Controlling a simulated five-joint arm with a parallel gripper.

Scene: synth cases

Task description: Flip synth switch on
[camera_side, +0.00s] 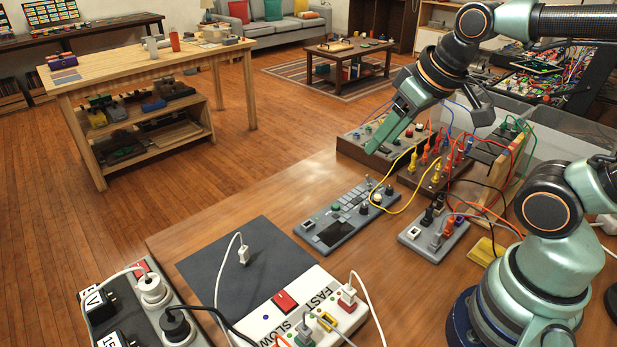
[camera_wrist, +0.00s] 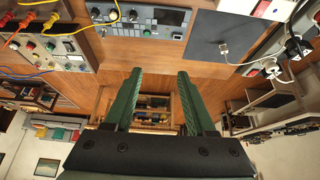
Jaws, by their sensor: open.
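A wooden-sided synth case (camera_side: 345,146) with knobs and coloured buttons stands near the table's far edge. Beside it is another wooden case with coloured plugs and cables (camera_side: 436,172), also at the left of the wrist view (camera_wrist: 60,65). A flat grey synth unit with a dark screen and knobs (camera_side: 347,212) lies in front; it shows at the top of the wrist view (camera_wrist: 150,28). Which switch is the synth switch I cannot tell. My gripper (camera_wrist: 159,75) is open and empty. In the side view its green finger (camera_side: 392,128) overlaps the first case; contact is unclear.
A dark mat (camera_side: 240,265) lies left of a white FAST/SLOW panel (camera_side: 335,285) with a red rocker. A grey power strip (camera_side: 170,325) carries plugs and a red switch. Loose cables cross the table. A small grey box (camera_side: 420,241) stands near my base.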

